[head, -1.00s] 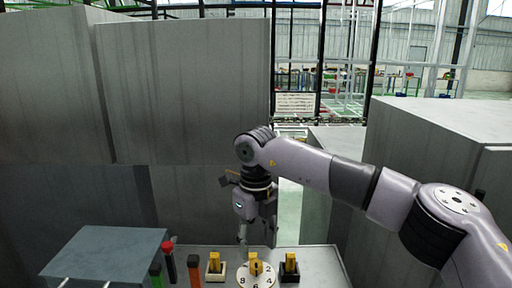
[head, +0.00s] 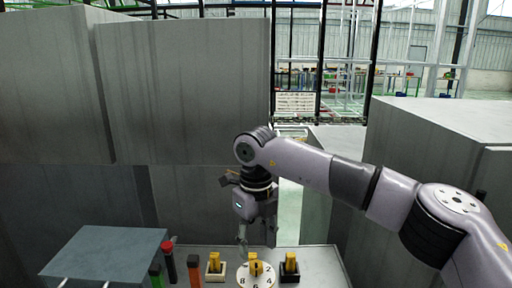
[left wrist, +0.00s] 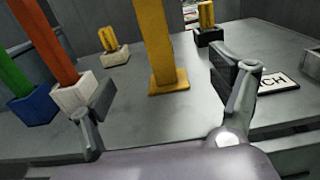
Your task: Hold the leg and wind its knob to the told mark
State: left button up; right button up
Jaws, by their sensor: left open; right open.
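In the head view a round white dial (head: 257,275) with black numbers is at the bottom edge, with a yellow upright part (head: 254,261) at it. In the left wrist view a yellow post (left wrist: 158,45) stands upright on a flat yellow foot; its top is out of frame. My left gripper (left wrist: 165,108) is open, its two fingers apart on either side of the view, with the post beyond them. It does not show in the head view. My right gripper (head: 257,238) is open and empty, pointing down just behind the dial.
Yellow pieces stand in a white holder (head: 215,276) and a black holder (head: 289,276). Green (left wrist: 18,70) and orange (left wrist: 48,45) bars stand in blue and white sockets. A lettered card (left wrist: 278,83) lies at right. A grey-blue panel (head: 105,252) is at left in the head view.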

pick_arm(q)
jog(key=s, duration=1.1)
pick_arm(e)
jog(key=shift+s, duration=0.1)
